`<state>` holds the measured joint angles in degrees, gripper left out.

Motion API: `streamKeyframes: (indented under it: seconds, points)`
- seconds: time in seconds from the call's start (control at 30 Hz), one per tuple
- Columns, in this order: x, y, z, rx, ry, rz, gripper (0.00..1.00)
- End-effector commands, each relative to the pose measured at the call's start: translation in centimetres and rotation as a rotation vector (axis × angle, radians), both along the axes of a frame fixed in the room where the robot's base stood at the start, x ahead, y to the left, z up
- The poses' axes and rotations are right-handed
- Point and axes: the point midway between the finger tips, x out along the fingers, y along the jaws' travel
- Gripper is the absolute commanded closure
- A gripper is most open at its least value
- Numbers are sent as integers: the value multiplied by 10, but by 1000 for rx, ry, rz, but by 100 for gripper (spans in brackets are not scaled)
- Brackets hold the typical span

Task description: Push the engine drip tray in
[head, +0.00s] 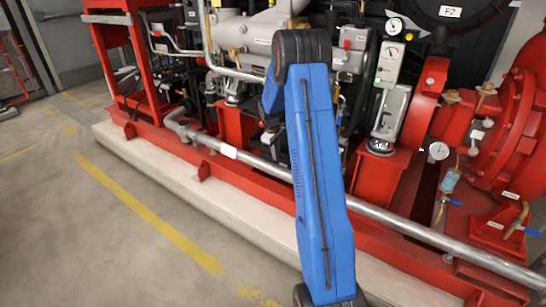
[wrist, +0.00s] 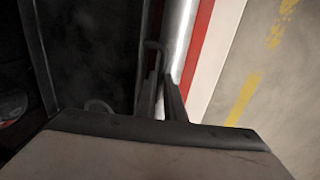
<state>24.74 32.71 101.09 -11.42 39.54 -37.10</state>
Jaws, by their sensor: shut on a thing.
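The engine drip tray appears to be the dark, flat, smudged surface (wrist: 85,50) left of centre in the wrist view. A thin grey bent handle (wrist: 155,46) shows beside its right edge. My gripper (wrist: 164,80) has its two dark fingers close together at this handle and is shut on it, though the exact contact is hard to see. A second curved grey piece (wrist: 99,104) shows lower left, partly hidden by the gripper body. In the head view my blue arm hides the gripper, and I cannot make out the tray there.
A silver pipe (head: 247,157) runs along the front of the red pump frame (head: 229,176); the pipe also passes close by my fingers in the wrist view (wrist: 180,35). A pale plinth (head: 190,184) lies below. The floor (head: 110,230) in front, with yellow lines, is clear.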

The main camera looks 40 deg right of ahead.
Motion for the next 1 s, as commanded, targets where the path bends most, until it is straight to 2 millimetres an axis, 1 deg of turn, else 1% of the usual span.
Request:
streamKeyframes:
  seconds: [0.03, 0.27, 0.3, 0.37, 0.8, 0.87, 1.0]
  points:
    - [2, -4, 1, -4, -6, 1, 100]
    - [3, -5, 2, -6, -9, 0, 100]
    - [3, -5, 2, -7, -9, 0, 86]
    - [2, -5, 2, -6, -9, 0, 72]
    - [1, -3, 2, -5, -5, 0, 72]
    - [1, -3, 5, -5, -5, 0, 72]
    - [0, 0, 22, -6, -8, 0, 72]
